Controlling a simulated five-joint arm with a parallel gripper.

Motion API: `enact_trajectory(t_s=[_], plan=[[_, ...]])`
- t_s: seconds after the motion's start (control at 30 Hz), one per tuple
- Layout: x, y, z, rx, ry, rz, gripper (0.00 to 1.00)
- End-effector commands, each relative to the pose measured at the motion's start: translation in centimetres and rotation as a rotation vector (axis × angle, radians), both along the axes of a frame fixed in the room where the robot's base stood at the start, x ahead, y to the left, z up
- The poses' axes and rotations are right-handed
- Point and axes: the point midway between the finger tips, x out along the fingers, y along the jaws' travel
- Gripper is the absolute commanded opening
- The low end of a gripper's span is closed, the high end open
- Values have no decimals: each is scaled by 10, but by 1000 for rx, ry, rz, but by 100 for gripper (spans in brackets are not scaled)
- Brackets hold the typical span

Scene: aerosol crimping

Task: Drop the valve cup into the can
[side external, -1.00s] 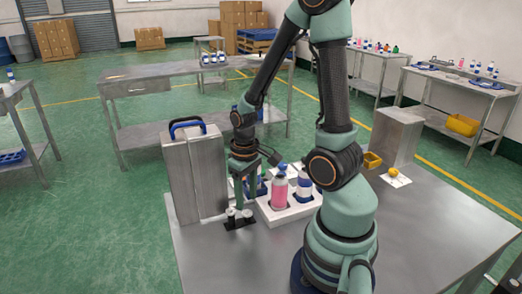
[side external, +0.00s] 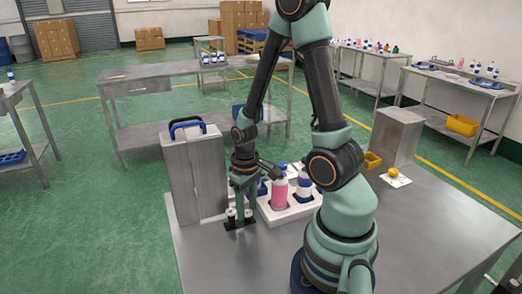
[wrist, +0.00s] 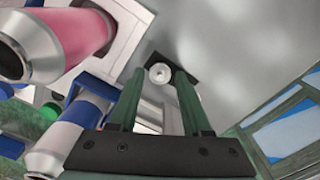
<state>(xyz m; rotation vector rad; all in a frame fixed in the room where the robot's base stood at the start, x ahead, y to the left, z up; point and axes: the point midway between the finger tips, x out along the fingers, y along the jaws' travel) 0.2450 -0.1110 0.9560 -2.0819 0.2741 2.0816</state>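A small round pale valve cup (wrist: 159,73) sits on a black plate (wrist: 182,66), which lies on the steel table in the side view (side external: 239,224). My gripper (wrist: 160,75) points down at the plate with its two green fingers apart, one on each side of the cup in the wrist view. I cannot tell whether they touch it. In the side view my gripper (side external: 240,211) is low over the plate, between small pale pieces. A pink can with a silver shoulder (side external: 279,193) stands in a white tray (side external: 286,216) to the right; it also shows in the wrist view (wrist: 75,28).
Blue-and-white cans (side external: 303,191) stand in the tray beside the pink can. A grey metal box with a blue handle (side external: 193,172) stands left of my gripper. Another grey block (side external: 397,137) and yellow pieces (side external: 372,160) are at the right. The table front is clear.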

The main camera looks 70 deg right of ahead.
Motion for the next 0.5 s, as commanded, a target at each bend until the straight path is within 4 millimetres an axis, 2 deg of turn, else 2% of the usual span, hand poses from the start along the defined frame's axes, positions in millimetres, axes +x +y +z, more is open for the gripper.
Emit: enact_trajectory(t_s=[0.03, 0.07, 0.1, 0.5], plan=[[0, 0, 0, 0, 0, 0, 26], [0, 0, 0, 0, 0, 0, 15], [0, 0, 0, 0, 0, 0, 12], [0, 0, 1, 0, 0, 0, 11]])
